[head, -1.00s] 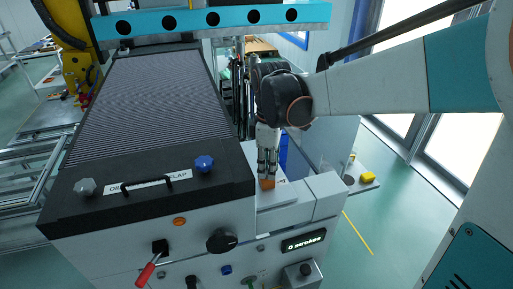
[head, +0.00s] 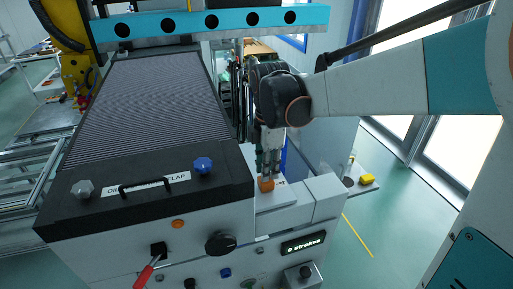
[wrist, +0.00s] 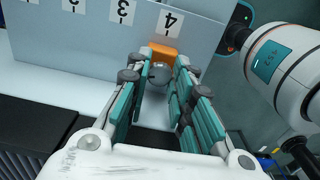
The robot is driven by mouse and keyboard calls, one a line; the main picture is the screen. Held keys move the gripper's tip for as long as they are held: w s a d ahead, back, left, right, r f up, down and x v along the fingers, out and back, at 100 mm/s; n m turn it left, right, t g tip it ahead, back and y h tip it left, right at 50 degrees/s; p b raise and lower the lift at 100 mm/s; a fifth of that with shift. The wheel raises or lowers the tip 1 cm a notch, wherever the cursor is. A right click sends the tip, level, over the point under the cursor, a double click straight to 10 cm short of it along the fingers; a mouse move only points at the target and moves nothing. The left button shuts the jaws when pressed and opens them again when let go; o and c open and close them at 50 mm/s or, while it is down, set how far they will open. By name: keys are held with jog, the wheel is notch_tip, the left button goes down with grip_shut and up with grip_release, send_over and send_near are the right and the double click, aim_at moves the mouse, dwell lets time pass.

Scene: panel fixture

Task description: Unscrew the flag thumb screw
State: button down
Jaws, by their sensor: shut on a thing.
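The orange flag thumb screw (head: 266,184) stands on the white ledge at the right of the panel fixture. My gripper (head: 267,174) points down from above, its fingertips shut on the orange flag. In the wrist view the orange flag (wrist: 165,49) shows between the fingertips, below the label "4". A grey round part (wrist: 159,74) sits between the fingers there. The screw's thread is hidden, and I cannot tell how far it is out.
The black flap (head: 140,195) with a handle and grey and blue knobs lies left of my gripper. A white block (head: 320,190) stands close on the right. The front has a black knob (head: 220,243), a red-handled lever (head: 147,272) and a display reading "0 strokes".

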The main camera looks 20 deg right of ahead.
dwell(0.3)
jog(key=c, duration=1.4)
grip_release()
notch_tip(320, 180, up, 12)
jog(key=shift+s, duration=0.15)
jog(key=s+f+m+t, duration=0.8)
jog(key=s+m, duration=0.6)
jog(key=m, duration=0.4)
notch_tip(320, 180, down, 19)
jog(key=b, duration=1.8)
jog(key=shift+s+g, duration=0.3)
jog(key=shift+g, duration=0.1)
